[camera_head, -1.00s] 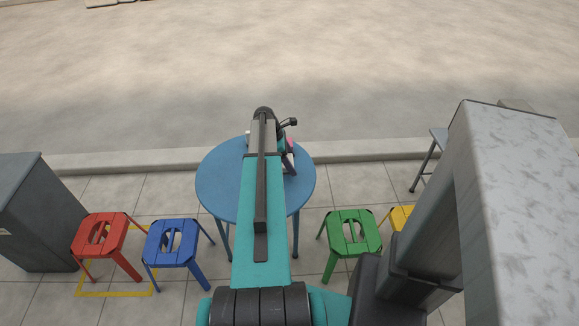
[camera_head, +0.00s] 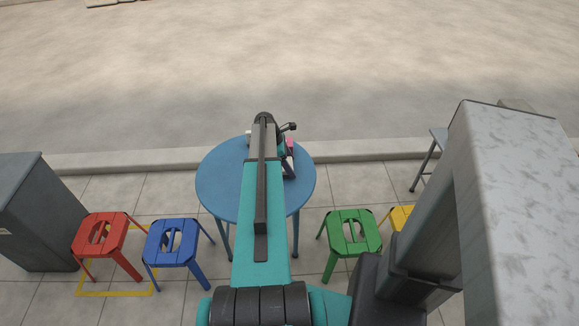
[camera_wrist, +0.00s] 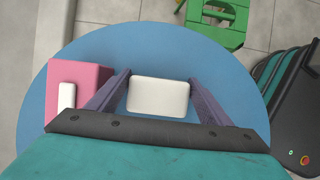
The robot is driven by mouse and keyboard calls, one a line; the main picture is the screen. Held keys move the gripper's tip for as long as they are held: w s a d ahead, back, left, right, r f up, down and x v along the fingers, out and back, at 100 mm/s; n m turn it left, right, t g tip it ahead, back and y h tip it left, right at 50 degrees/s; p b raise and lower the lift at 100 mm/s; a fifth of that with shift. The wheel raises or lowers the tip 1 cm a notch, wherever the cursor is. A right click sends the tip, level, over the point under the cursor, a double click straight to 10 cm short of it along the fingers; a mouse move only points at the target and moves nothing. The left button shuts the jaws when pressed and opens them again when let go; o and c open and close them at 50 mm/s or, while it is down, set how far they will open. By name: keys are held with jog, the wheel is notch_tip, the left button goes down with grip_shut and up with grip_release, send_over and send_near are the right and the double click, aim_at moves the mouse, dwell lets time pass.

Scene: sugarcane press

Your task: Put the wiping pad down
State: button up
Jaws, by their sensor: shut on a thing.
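A white pad with rounded corners (camera_wrist: 158,96), which I take as the wiping pad, sits between the two purple fingers of my gripper (camera_wrist: 158,80) in the wrist view. My gripper is shut on it, over the round blue table (camera_wrist: 140,45). I cannot tell whether the pad touches the tabletop. In the head view the blue table (camera_head: 220,185) stands in the middle, and my arm hides the pad and most of the gripper.
A pink block (camera_wrist: 90,75) with a small white piece (camera_wrist: 67,97) is beside my gripper in the wrist view. Red (camera_head: 99,232), blue (camera_head: 172,242) and green (camera_head: 349,232) stools stand around the table. The table's left side is clear.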

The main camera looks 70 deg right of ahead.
jog(key=shift+f, duration=0.2)
jog(key=o, duration=1)
jog(key=v, duration=1.2)
jog(key=shift+r, duration=0.1)
dwell(0.4)
